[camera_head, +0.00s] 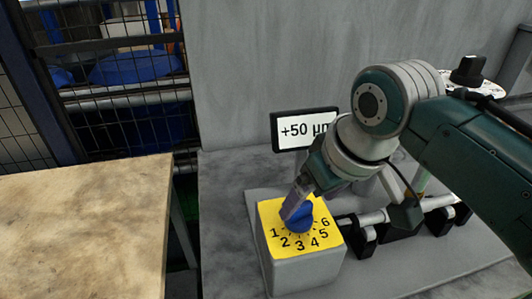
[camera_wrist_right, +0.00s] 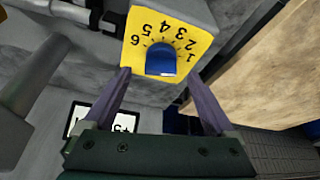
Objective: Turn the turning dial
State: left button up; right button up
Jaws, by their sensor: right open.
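The turning dial (camera_head: 299,217) is a blue knob on a yellow face numbered 1 to 6, on top of a grey box (camera_head: 307,273). In the right wrist view the dial (camera_wrist_right: 160,59) lies just beyond and between the fingertips. My right gripper (camera_head: 293,204) reaches down to the dial from above, its fingers hiding part of the knob. In the wrist view the right gripper (camera_wrist_right: 158,74) is open, with one finger on each side of the dial. Whether a finger touches the knob I cannot tell. My left gripper is not in view.
A small display (camera_head: 304,130) reading "+50 µm" stands behind the box, partly covered by my right arm. A shaft in black holders (camera_head: 378,217) lies right of the box. A wooden-topped table (camera_head: 85,235) is at the left. A mesh fence (camera_head: 125,90) stands behind.

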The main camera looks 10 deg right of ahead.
aim_at(305, 208)
jog(key=b+x, duration=0.1)
jog(key=x, duration=0.4)
jog(key=shift+a, duration=0.1)
jog(key=shift+r, duration=0.1)
jog(key=c, duration=1.3)
jog(key=shift+n, duration=0.3)
jog(key=shift+n+y, duration=0.4)
jog(key=shift+n, duration=0.5)
jog(key=shift+n+g+y+b, duration=0.55)
jog(key=shift+n+g+y, duration=0.05)
jog(key=shift+n, duration=1.1)
